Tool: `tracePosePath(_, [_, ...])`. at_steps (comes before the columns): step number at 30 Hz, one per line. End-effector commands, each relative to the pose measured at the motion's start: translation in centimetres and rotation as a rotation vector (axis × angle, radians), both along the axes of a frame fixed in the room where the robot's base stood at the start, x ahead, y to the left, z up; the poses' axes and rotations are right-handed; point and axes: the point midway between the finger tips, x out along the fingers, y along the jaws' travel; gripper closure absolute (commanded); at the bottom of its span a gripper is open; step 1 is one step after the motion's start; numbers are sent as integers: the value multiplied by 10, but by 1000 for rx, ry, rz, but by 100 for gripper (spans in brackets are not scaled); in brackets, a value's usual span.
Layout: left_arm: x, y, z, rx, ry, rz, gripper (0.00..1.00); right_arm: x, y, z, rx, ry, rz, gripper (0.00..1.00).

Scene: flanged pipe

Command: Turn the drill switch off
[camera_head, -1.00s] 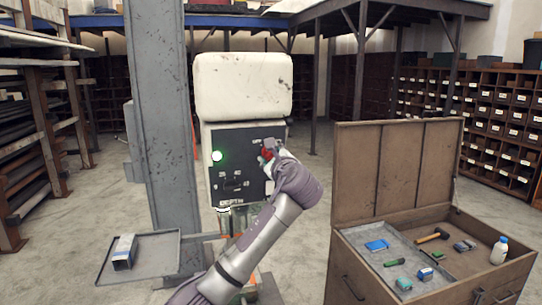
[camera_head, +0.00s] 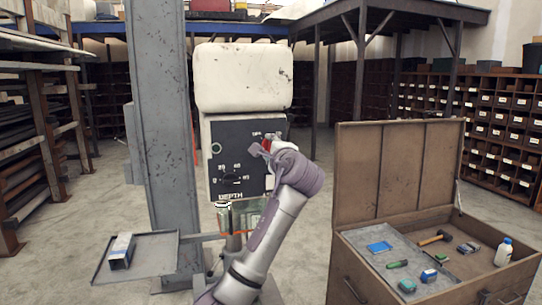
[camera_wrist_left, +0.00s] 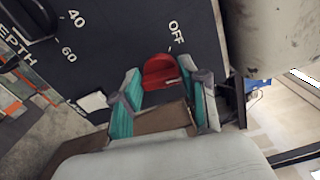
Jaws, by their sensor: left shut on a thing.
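The drill's dark control panel (camera_head: 224,134) faces me below a worn white housing (camera_head: 243,77). The red switch (camera_head: 266,144) is at the panel's upper right, partly hidden by my left gripper (camera_head: 262,149). In the left wrist view the red switch (camera_wrist_left: 160,71) lies beside the "OFF" mark, and my left gripper (camera_wrist_left: 165,88) is shut on it with its teal-padded fingers at either side. The round lamp (camera_head: 216,148) at the panel's left is dark. My right gripper is not in view.
A grey column (camera_head: 159,100) stands left of the drill. A small tray (camera_head: 165,247) with a box (camera_head: 121,251) is at lower left. An open wooden chest (camera_head: 395,180) with tools stands at right. Dials and "DEPTH" lettering are on the panel's lower part.

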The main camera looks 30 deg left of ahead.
Motion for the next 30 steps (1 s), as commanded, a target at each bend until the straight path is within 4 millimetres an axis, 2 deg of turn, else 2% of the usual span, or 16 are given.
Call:
tracePosePath(1, [0, 0, -5, -33, -34, 0, 91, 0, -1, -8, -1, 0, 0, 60])
tracePosePath(15, [1, -1, -7, -323, -373, -1, 91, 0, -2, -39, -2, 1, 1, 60])
tracePosePath(30, [2, -1, -8, -557, -643, 0, 91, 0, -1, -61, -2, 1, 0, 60])
